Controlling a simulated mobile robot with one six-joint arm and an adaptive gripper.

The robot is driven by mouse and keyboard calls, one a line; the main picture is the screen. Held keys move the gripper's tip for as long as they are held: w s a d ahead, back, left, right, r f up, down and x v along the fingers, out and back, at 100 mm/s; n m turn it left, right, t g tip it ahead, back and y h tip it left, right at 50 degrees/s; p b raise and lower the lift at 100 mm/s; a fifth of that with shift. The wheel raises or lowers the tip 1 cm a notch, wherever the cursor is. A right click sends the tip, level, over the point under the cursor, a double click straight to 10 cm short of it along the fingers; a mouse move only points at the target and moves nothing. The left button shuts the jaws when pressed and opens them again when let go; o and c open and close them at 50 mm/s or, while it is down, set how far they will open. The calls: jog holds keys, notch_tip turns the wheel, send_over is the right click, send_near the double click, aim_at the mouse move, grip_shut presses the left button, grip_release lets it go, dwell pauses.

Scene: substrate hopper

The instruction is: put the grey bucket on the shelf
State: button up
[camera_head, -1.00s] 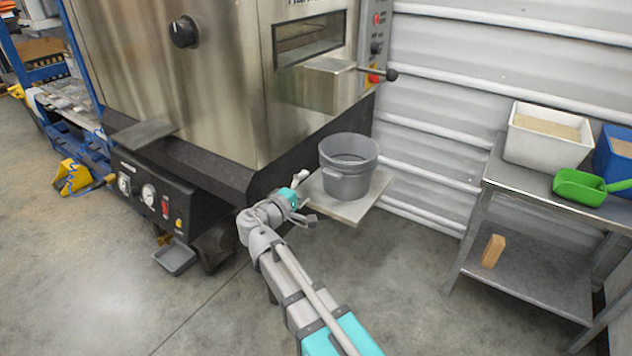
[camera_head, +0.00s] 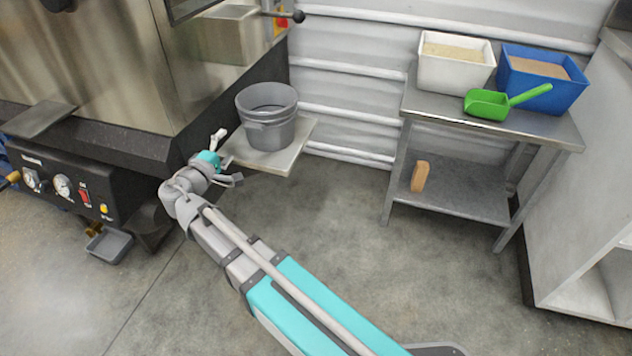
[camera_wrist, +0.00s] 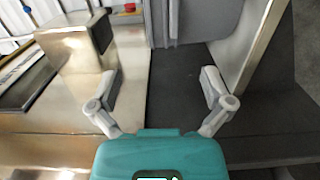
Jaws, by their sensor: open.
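The grey bucket (camera_head: 270,128) stands upright on a small light-grey plate (camera_head: 290,160) beside the steel hopper in the head view. It looks empty. My gripper (camera_head: 230,157) is just left of and in front of the bucket, near the plate's left edge, open and empty. In the wrist view the open fingers (camera_wrist: 158,88) have nothing between them, and what looks like the bucket's side (camera_wrist: 205,20) shows beyond them at the top. A white shelf unit (camera_head: 575,225) stands at the right edge of the head view, only partly visible.
A steel table (camera_head: 425,103) holds a white bin (camera_head: 455,75), a blue bin (camera_head: 545,95) and a green scoop (camera_head: 487,105). A wooden block (camera_head: 419,176) is on its lower level. The hopper (camera_head: 130,70) stands left. The floor (camera_head: 330,235) between is clear.

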jog(key=d+f+m+g, duration=0.4)
jog(key=d+f+g, duration=0.15)
jog(key=d, duration=0.65)
jog(key=d+f+m+g, duration=0.35)
jog(key=d+f, duration=0.25)
jog(key=d, duration=0.6)
jog(key=s+d+f+m+g+y, duration=0.3)
jog(key=s+d, duration=0.2)
jog(key=d, duration=0.1)
jog(key=s+d+f+m+g+y, duration=0.3)
jog(key=s+d+f+g+y, duration=0.1)
jog(key=s+d, duration=0.2)
jog(key=shift+d+g, duration=0.3)
jog(key=shift+d, duration=0.4)
jog(key=shift+w, duration=0.2)
